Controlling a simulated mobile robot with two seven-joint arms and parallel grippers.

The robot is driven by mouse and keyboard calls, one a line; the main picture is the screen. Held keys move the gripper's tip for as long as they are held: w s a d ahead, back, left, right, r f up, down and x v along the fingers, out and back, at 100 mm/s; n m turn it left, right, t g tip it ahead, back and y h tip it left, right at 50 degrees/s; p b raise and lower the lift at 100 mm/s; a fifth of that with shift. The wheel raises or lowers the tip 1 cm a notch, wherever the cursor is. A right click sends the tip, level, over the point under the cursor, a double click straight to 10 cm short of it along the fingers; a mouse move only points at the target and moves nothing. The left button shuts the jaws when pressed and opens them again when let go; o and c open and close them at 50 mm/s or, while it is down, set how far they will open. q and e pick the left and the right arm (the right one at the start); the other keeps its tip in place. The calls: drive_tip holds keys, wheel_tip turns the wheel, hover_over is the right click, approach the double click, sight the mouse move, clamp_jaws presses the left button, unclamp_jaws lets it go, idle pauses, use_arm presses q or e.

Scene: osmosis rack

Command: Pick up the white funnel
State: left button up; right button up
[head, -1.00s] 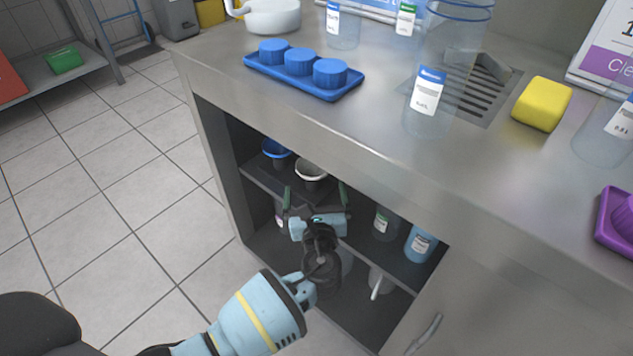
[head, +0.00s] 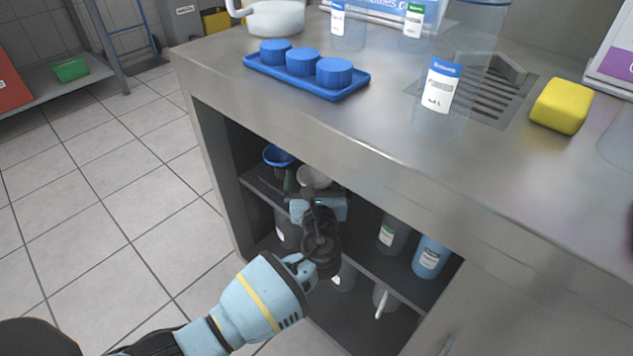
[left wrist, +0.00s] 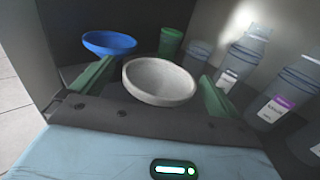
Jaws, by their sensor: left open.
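The white funnel (head: 314,177) sits on the upper shelf inside the open cabinet, partly hidden behind my left gripper in the head view. In the left wrist view the white funnel (left wrist: 160,82) shows as a round bowl rim between the two green fingers. My left gripper (left wrist: 158,88) is open, with one finger on each side of the funnel. I cannot tell whether the fingers touch it. In the head view my left gripper (head: 312,188) reaches into the cabinet from the front. My right gripper does not show.
A blue funnel (left wrist: 109,43) stands close to the left of the white one. A green container (left wrist: 170,42) stands behind, and several labelled bottles (left wrist: 242,62) stand to the right. The steel counter (head: 330,122) overhangs the shelf. A cabinet side wall (head: 212,160) closes the left.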

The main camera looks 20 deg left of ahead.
use_arm(q)
drive_tip(key=shift+x, duration=1)
drive_tip(key=shift+w+a, duration=0.1)
drive_tip(key=shift+w, duration=0.05)
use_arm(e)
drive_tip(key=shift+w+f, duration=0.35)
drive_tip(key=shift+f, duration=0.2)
use_arm(q)
drive_tip(key=c, duration=1)
drive_tip(key=shift+c, duration=0.2)
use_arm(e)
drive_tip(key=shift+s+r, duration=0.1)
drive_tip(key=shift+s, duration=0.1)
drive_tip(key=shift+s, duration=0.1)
